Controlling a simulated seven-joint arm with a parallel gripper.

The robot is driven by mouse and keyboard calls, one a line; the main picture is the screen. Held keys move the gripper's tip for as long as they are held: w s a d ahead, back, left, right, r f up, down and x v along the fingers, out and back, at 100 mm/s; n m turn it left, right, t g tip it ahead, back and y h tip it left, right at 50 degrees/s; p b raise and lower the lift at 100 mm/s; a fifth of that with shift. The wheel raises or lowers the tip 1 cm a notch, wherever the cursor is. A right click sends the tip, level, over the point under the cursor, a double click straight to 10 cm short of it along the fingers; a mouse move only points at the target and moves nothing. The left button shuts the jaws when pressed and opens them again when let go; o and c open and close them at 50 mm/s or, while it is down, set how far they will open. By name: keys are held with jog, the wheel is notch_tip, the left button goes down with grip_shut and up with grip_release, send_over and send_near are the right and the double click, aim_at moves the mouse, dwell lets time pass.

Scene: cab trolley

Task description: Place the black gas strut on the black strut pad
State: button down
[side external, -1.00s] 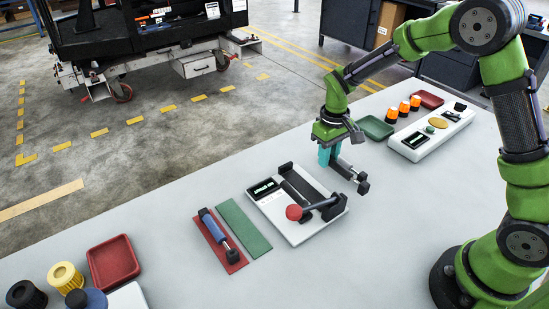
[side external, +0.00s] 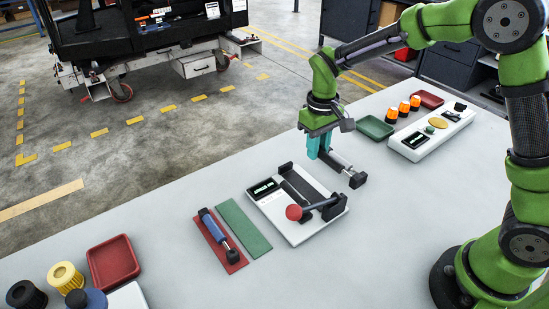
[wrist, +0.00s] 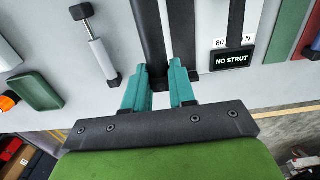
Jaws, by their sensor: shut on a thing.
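My gripper (side external: 318,152) is above the table, just beyond the white strut tester (side external: 276,213). Its teal fingers (wrist: 160,75) are shut on the black gas strut (side external: 342,162).
The tester's display (wrist: 232,57) reads NO STRUT. Its red-knobbed lever (side external: 294,212) points left. A blue strut (side external: 214,226) lies on the red pad (side external: 236,265), beside the green pad (side external: 245,228). A green tray (side external: 376,127) and orange beacons (side external: 403,107) stand to the right.

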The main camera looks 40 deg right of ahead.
notch_tip(320, 180, up, 2)
send_over(292, 176)
notch_tip(292, 176, down, 9)
jog(key=shift+w+f, duration=0.1)
jog(key=shift+f, duration=0.1)
jog(key=shift+f, duration=0.15)
jog(key=c, duration=0.9)
grip_release()
jog(key=shift+c, duration=0.2)
